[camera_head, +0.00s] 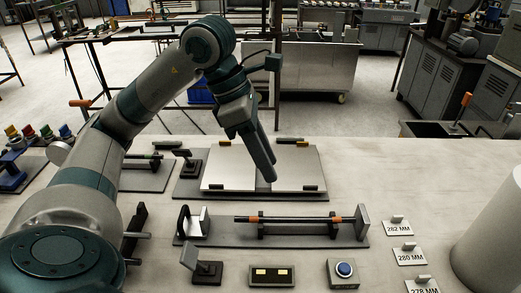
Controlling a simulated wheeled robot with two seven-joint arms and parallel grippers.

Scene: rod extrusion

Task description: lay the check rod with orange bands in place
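The black check rod (290,219) with two orange bands lies level across two dark supports on the long grey fixture base (300,238), front centre. Its right end is close to an upright grey block (361,220); I cannot tell if they touch. A gap separates its left end from the angled end stop (192,221). My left gripper (264,172) points down over the pale plate fixture (228,172) behind the rod, apart from the rod. Its fingers are seen nearly edge-on, so whether they are open is unclear. Nothing shows held in it. My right gripper is out of view.
Tags marked 282 MM (398,228), 280 MM (409,256) and 278 MM (422,288) lie at right, beside a large pale cylinder (492,240). The table's back right is clear.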

